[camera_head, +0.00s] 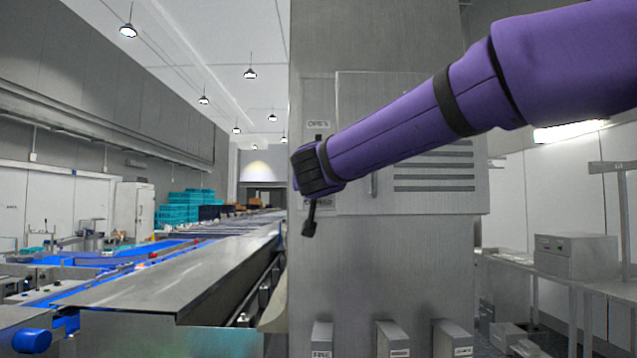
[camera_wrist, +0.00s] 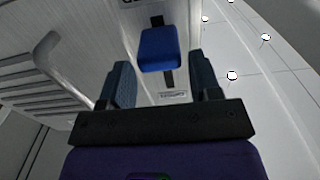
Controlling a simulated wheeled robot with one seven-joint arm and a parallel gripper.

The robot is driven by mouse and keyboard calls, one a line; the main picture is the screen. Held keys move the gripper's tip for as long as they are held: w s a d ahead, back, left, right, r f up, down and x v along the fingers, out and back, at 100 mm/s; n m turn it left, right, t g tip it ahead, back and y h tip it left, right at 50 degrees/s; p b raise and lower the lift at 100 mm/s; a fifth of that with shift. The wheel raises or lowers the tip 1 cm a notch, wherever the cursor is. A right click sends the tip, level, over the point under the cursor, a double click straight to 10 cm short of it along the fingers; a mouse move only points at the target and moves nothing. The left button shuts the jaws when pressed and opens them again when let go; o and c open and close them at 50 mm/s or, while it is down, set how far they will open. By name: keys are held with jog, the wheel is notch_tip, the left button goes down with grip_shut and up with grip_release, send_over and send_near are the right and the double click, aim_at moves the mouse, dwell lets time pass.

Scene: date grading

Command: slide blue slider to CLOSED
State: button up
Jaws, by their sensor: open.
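The blue slider (camera_wrist: 159,48) shows in the wrist view as a block on a dark slot (camera_wrist: 168,78) in a grey metal panel. Slot shows on both sides of it, so it sits partway along. It lies just beyond my gripper (camera_wrist: 161,70), whose two fingers are apart with nothing between them. I cannot tell whether they touch the slider. In the head view my gripper (camera_head: 309,222) is in front of the panel and hides the slider. The OPEN label (camera_head: 318,124) is above and the CLOSED label (camera_head: 318,202) below, partly covered.
A cabinet door with vents (camera_head: 433,180) and a bar handle (camera_head: 374,184) is right of the slot; the handle (camera_wrist: 68,68) is at left in the wrist view. A conveyor (camera_head: 170,280) runs at left. Several grey boxes (camera_head: 391,340) stand low in front.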

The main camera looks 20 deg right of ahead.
jog(key=v, duration=0.5)
jog(key=shift+s+a, duration=0.15)
jog(key=shift+s, duration=0.2)
jog(key=s+d+f+g, duration=0.8)
jog(key=s+d+f, duration=0.4)
jog(key=s+f, duration=0.25)
jog(key=s+a+f+n+g+y, duration=0.2)
jog(key=s+f+n+g+y, duration=0.1)
jog(key=s+f, duration=0.9)
jog(key=s+g+y, duration=0.1)
jog(key=s+y, duration=0.1)
jog(key=shift+n+y, duration=0.3)
jog(key=shift+c, duration=0.2)
